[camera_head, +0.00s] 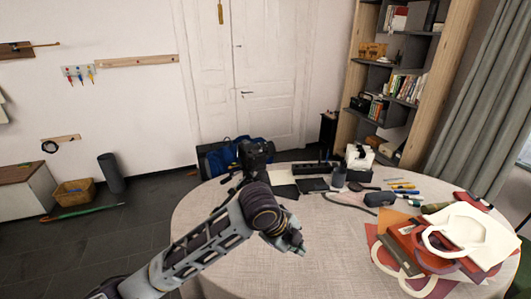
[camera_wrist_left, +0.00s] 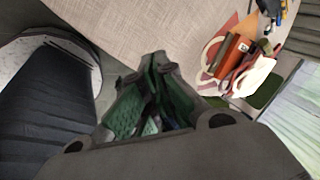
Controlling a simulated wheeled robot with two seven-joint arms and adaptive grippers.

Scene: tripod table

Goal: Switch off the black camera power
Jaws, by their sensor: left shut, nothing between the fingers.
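The black camera (camera_head: 255,154) is upright at the far left part of the round table (camera_head: 325,262). Its power switch is too small to make out. My left arm reaches in from the lower left over the table. My left gripper (camera_head: 294,241) is shut and empty above the near side of the table, in front of the camera and apart from it. In the left wrist view its green-padded fingers (camera_wrist_left: 152,98) point over the bare tabletop, and the camera is not in that view. My right gripper is in neither view.
White and red-brown bags (camera_head: 465,236) lie at the table's right. Black cases, a dark cup (camera_head: 339,177), a white device (camera_head: 360,157) and pens (camera_head: 402,186) line the back. The table's front and middle are mostly bare. A shelf (camera_head: 405,75) stands behind.

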